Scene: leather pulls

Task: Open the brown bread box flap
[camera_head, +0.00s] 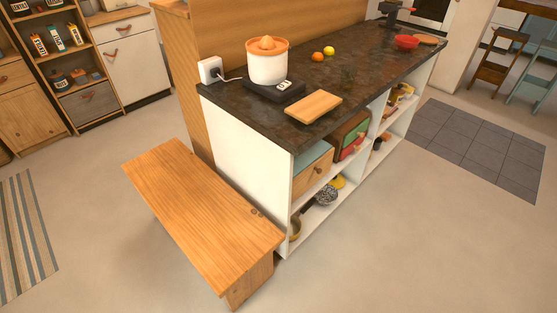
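A brown wooden box (310,177) sits in the upper left compartment of the island's open shelf. It may be the bread box, but I cannot be sure. Its front carries a small darker pull, and the front looks shut. The top of the box is partly hidden under the counter. My gripper is not in this view.
A wooden bench (200,215) stands left of the island, close to its white end panel (245,160). The dark counter (350,80) holds a juicer (267,65) and a cutting board (307,106). Trays (350,135) stand beside the box. Floor in front of the shelf is clear (400,220).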

